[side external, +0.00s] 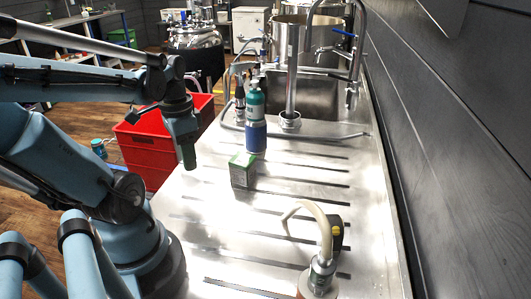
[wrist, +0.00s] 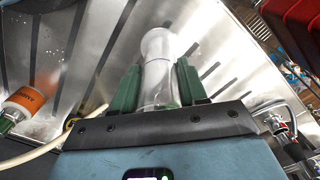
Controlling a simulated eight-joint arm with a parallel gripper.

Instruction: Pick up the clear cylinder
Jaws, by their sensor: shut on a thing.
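The clear cylinder (wrist: 158,75) is between the two green fingers of my gripper (wrist: 158,88) in the wrist view. It looks see-through and pale, with a wider round end pointing away from me. My gripper is shut on it, one finger along each side. In the side external view my gripper (side external: 187,152) points down above the left edge of the steel counter (side external: 205,268). I cannot make out the cylinder there.
A pale hose (side external: 318,222) on a metal fitting stands nearer. A red crate (side external: 150,150) is beyond the counter's left edge. The sink (side external: 298,95) is at the back.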

